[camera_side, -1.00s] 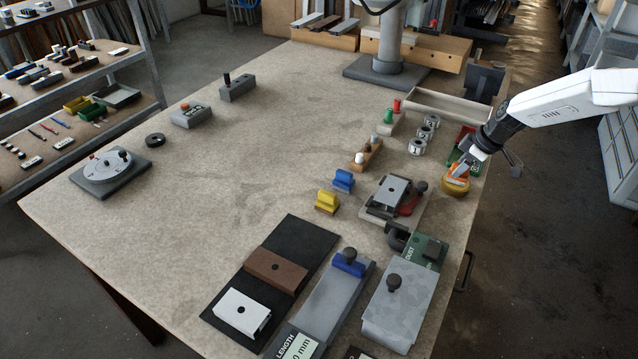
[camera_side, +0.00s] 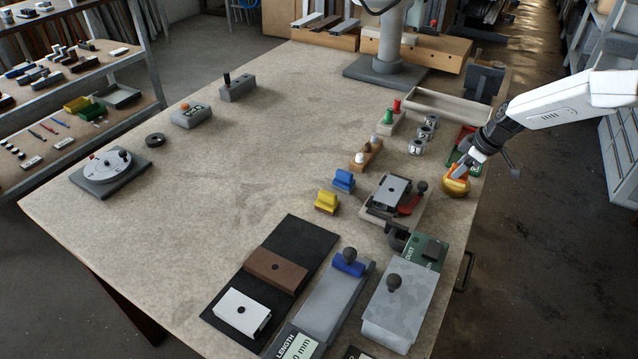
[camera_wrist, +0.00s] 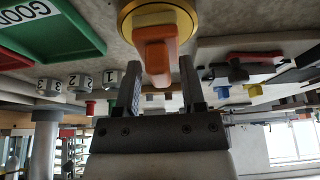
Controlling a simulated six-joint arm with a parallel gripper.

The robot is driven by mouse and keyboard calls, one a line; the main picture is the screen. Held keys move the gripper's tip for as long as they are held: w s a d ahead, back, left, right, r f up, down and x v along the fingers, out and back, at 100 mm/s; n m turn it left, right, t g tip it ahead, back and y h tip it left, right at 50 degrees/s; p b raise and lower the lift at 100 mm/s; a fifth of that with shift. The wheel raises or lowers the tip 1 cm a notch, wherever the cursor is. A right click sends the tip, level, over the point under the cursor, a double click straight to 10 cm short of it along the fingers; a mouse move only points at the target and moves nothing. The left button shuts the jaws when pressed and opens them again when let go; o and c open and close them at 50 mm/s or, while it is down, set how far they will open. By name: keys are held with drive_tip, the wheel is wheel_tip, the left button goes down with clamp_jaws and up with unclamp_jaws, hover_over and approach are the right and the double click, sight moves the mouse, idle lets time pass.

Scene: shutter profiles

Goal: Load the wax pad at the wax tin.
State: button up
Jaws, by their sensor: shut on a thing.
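The wax tin (camera_side: 454,187) is a round, gold-yellow tin near the right edge of the bench. In the wrist view its gold rim (camera_wrist: 124,22) shows at the top. The wax pad (camera_wrist: 156,62) has an orange grip and a pale yellow block at its far end. My gripper (camera_wrist: 161,66) is shut on the orange grip, with one finger on each side. The pad's yellow end lies over the tin's opening; I cannot tell how firmly it touches the wax. In the side view my gripper (camera_side: 460,172) comes down onto the tin from the upper right.
A green and red tray (camera_side: 466,148) lies just behind the tin. Numbered grey cylinders (camera_side: 424,134) stand to its left. A fixture with a grey plate and red lever (camera_side: 398,197) stands at front left.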

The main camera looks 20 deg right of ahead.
sight(460, 179)
drive_tip(key=shift+r, duration=3.45)
drive_tip(key=shift+s, duration=0.15)
drive_tip(key=s+a+r+m+h, duration=0.1)
drive_tip(key=s+m, duration=0.3)
drive_tip(key=s, duration=0.4)
drive_tip(key=s+a+r+m+t+h, duration=0.1)
drive_tip(key=s+a+r+m+h, duration=0.1)
drive_tip(key=s+m, duration=0.3)
drive_tip(key=shift+s+a+r, duration=0.6)
drive_tip(key=shift+s+r, duration=0.25)
drive_tip(key=shift+s, duration=0.7)
